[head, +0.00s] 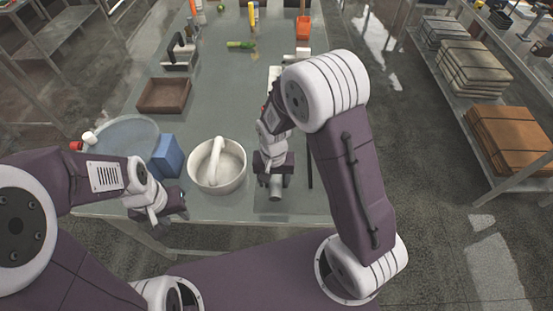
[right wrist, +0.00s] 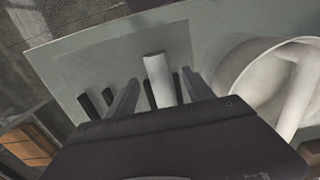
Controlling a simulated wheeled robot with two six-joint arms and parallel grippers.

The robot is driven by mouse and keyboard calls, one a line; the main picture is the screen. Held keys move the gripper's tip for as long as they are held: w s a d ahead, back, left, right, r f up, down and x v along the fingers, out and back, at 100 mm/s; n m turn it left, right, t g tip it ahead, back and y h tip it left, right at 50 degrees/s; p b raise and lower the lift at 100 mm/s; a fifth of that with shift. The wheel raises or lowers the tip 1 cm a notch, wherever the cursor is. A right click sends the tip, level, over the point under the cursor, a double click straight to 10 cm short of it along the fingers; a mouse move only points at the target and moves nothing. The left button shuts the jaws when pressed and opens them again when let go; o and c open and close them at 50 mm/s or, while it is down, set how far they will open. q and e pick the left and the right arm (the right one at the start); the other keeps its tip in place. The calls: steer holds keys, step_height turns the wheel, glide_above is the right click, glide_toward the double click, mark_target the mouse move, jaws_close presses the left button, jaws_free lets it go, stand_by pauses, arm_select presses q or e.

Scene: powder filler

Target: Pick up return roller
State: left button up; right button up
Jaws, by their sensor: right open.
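A light grey cylinder, which looks like the return roller (head: 275,190), is near the front edge of the table. My right gripper (head: 273,180) is over it, pointing down. In the right wrist view the pale roller (right wrist: 158,78) shows between the two spread fingers of the right gripper (right wrist: 160,90), with a gap on each side. The gripper body hides the roller's near end. My left gripper (head: 172,207) is at the table's front left edge, apart from the roller; its fingers are too unclear to tell open from shut.
A white bowl (head: 205,188) with a thick white piece in it stands left of the right gripper. A blue box (head: 166,157), a round tray (head: 125,130) and a brown tray (head: 163,108) are further left. A thin black rod (head: 309,172) lies just right. The middle of the table is mostly clear.

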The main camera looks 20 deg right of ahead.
mark_target(275, 188)
steer(key=shift+s+f, duration=0.15)
steer(key=shift+f, duration=0.25)
step_height(275, 188, down, 4)
steer(key=shift+d+f+p, duration=0.1)
steer(key=shift+d+p, duration=0.05)
steer(key=shift+p, duration=0.35)
steer(key=shift+w+f, duration=0.2)
steer(key=shift+s+r, duration=0.1)
steer(key=shift+s, duration=0.05)
steer(key=c, duration=1)
jaws_close()
